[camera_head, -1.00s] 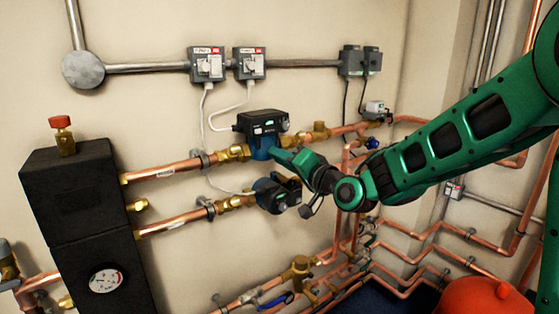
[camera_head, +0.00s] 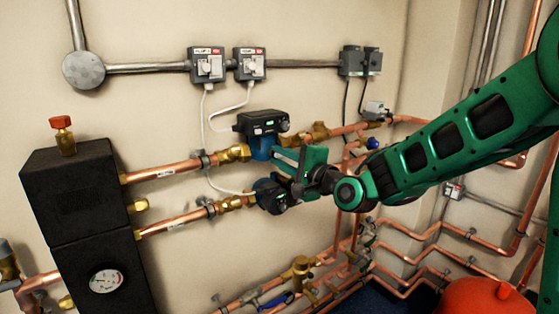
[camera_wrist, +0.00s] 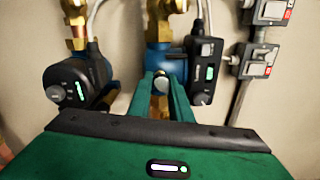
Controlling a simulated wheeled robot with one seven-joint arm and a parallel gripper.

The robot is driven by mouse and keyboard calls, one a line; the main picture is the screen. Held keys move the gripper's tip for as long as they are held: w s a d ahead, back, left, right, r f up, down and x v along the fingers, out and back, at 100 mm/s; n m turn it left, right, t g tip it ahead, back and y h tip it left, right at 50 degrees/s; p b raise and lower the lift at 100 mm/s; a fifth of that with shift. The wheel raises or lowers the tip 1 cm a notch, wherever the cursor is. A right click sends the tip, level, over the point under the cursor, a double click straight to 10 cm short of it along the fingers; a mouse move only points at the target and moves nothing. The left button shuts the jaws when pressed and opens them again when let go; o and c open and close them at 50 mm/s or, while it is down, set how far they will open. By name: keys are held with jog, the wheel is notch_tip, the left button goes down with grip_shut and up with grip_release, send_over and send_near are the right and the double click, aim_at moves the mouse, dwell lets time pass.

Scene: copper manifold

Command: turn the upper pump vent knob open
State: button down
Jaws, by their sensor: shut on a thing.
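The upper pump shows in the head view with a blue body (camera_head: 260,150) and a black control box (camera_head: 262,123). In the wrist view its blue body (camera_wrist: 159,60) is at centre and its black box (camera_wrist: 203,75) is to the right. Its small round vent knob (camera_wrist: 161,84) sits between the green fingertips. My gripper (camera_head: 274,158) reaches the pump's front from the right and is shut on the knob; it fills the bottom of the wrist view (camera_wrist: 161,80). The knob is hidden by the fingers in the head view.
The lower pump (camera_head: 270,196) is close below my gripper; it shows at left in the wrist view (camera_wrist: 78,85). Copper pipes (camera_head: 165,172) run left to a black block (camera_head: 75,200). Switch boxes (camera_head: 207,66) are on the wall above.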

jog(key=shift+w+d+f+m, duration=0.15)
jog(key=shift+d+f+m, duration=0.15)
jog(key=shift+m, duration=0.1)
jog(key=c, duration=1.6)
grip_release()
jog(key=shift+a+r, duration=0.1)
jog(key=v, duration=1.1)
jog(key=shift+w, duration=0.1)
